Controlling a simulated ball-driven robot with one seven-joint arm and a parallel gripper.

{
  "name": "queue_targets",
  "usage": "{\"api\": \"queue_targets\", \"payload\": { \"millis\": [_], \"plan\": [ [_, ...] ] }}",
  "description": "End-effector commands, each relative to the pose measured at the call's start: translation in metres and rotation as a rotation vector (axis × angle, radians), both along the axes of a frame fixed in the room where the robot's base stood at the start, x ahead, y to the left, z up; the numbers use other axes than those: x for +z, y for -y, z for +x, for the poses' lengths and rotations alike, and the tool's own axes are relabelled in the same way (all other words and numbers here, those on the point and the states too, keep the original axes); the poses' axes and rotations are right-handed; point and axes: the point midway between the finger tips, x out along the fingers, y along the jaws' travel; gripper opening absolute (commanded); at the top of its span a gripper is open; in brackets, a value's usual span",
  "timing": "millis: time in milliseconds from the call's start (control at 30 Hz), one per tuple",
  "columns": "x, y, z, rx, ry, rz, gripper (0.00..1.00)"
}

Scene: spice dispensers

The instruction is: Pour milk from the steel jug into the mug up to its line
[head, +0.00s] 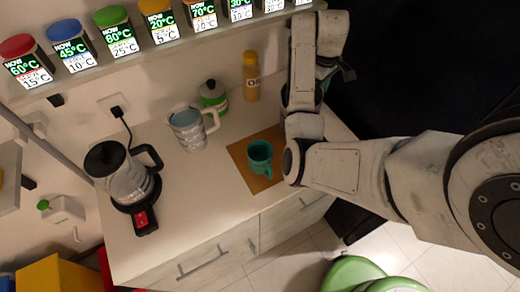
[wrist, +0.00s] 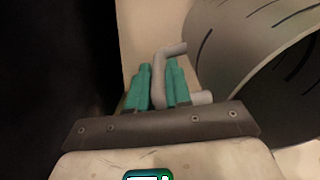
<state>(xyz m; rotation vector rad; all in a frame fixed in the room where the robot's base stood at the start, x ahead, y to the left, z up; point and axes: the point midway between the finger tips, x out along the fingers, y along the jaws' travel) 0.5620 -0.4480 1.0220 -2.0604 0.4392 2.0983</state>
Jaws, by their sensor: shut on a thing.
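In the wrist view, my gripper (wrist: 158,85) has teal fingertips shut on the handle of the grey steel jug (wrist: 245,75). The jug fills the right side of that view, with dark marks on its wall; its contents cannot be made out. In the head view, my arm hides most of the jug and the gripper at the back right of the counter. The teal mug (head: 260,157) stands upright on a tan mat (head: 238,152), left of my arm and apart from it. Its line and its inside level cannot be made out.
A kettle (head: 125,180) stands at the counter's left. Spice dispensers line a shelf (head: 150,52) above. The counter's front middle (head: 200,205) is clear.

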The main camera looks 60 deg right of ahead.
Motion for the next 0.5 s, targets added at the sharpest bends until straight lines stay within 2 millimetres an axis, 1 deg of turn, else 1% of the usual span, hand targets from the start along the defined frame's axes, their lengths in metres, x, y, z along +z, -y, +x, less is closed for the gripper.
{"api": "queue_targets", "payload": {
  "millis": [167,233,500],
  "plan": [
    [-0.009,-0.006,0.002,0.003,-0.031,-0.09,0.0],
    [-0.002,-0.009,0.004,0.003,-0.041,-0.126,0.0],
    [0.013,-0.022,0.008,0.003,-0.083,-0.253,0.0]
  ]
}}
